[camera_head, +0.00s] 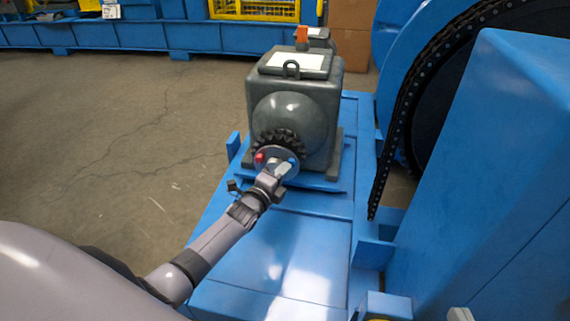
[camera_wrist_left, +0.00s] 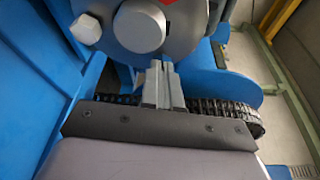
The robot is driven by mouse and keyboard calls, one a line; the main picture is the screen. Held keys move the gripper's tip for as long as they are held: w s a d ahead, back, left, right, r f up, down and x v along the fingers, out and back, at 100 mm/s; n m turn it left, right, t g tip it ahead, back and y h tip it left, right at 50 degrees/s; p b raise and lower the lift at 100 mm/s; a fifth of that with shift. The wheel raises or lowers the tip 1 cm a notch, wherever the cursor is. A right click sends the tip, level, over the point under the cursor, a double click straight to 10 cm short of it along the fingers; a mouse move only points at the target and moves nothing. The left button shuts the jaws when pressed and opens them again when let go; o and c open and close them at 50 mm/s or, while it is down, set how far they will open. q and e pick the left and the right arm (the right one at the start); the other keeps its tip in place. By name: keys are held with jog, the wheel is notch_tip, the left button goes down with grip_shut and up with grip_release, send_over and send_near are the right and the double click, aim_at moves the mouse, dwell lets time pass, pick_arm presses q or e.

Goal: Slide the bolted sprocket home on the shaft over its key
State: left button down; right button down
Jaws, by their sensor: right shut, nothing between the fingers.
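The dark toothed sprocket (camera_head: 279,141) is at the front of the grey gearbox (camera_head: 315,110), around its shaft end. A grey hub disc with a red and a blue mark (camera_head: 262,157) faces me. My left gripper (camera_head: 283,170) reaches to the front of this hub. In the left wrist view its fingers (camera_wrist_left: 163,82) are side by side, pointing at the disc (camera_wrist_left: 175,35) with its pale round knobs. Whether the tips touch it I cannot tell. The key and the sprocket's seating are hidden. A pale tip at the lower edge appears to be my right gripper (camera_head: 460,314), mostly cut off.
The gearbox stands on a blue base frame (camera_head: 275,260). A black chain (camera_head: 385,160) hangs from a large wheel at the right, beside a tall blue housing (camera_head: 490,180). Open concrete floor (camera_head: 120,130) lies to the left.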

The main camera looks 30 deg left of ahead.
pick_arm(q)
jog(key=shift+w+r, duration=0.1)
jog(key=shift+r, duration=0.05)
